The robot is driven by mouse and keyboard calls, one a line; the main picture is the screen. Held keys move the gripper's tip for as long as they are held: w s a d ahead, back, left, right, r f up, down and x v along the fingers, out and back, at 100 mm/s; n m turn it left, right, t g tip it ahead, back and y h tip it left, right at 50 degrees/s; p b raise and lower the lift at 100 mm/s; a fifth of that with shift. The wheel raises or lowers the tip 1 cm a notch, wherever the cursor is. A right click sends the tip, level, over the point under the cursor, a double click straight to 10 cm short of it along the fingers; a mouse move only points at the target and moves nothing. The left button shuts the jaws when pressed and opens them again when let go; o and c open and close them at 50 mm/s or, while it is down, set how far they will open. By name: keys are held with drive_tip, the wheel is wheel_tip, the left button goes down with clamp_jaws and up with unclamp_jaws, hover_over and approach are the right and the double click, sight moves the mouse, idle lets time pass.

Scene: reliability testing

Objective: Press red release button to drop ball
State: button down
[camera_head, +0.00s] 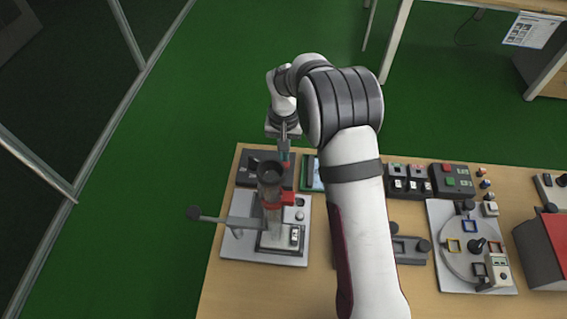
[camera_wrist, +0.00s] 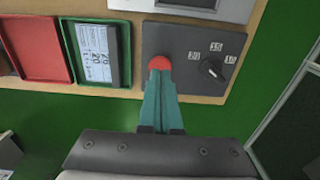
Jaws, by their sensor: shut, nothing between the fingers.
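The red button (camera_wrist: 160,63) sits on a dark grey panel (camera_wrist: 188,38) in the wrist view. My gripper (camera_wrist: 158,84) is shut and empty, with its teal fingertips right at the button's near edge. I cannot tell whether they touch it or hover just above. In the head view my gripper (camera_head: 285,150) points down over the same panel (camera_head: 247,163), at the back left of the table. I cannot make out a ball in the tube.
A dial (camera_wrist: 212,69) with number labels is right of the button. A tablet-like display (camera_wrist: 98,50) and a red tray (camera_wrist: 40,42) lie to its left. The wooden table (camera_head: 250,298) also holds button boxes (camera_head: 452,180) and a round fixture (camera_head: 462,243) farther right.

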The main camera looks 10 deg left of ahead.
drive_tip(key=shift+f, duration=0.3)
drive_tip(key=shift+f, duration=0.75)
idle(0.4)
drive_tip(key=shift+r, duration=3.5)
